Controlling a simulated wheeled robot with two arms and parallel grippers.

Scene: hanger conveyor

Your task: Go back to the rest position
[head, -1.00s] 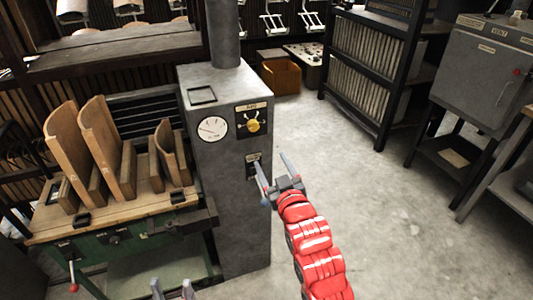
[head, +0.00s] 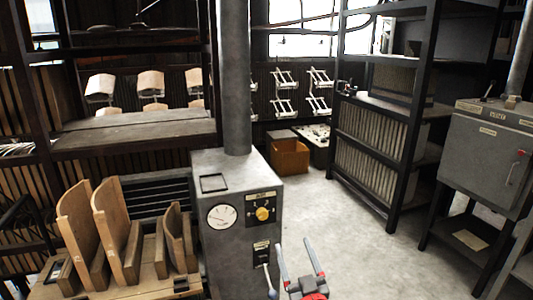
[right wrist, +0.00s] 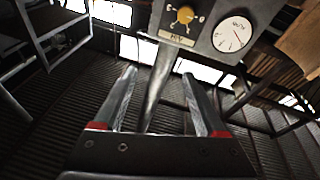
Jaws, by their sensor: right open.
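My right gripper (head: 294,250) is at the bottom middle of the head view, just right of the grey control cabinet (head: 240,180). Its two fingers point up in the picture, spread wide with nothing between them. In the right wrist view the gripper (right wrist: 165,85) is also open and empty. The cabinet's lever (head: 269,281) hangs down left of the gripper, apart from it. The cabinet face carries a round gauge (head: 221,217) and a yellow knob (head: 263,213); both also show at the top of the right wrist view. My left gripper is not in view.
A wooden bench top with curved wooden boards (head: 115,232) stands at the left. A dark rack (head: 383,150) and a grey metal box on legs (head: 485,155) stand at the right. An orange-brown crate (head: 289,157) lies at the back. The floor (head: 335,215) between is clear.

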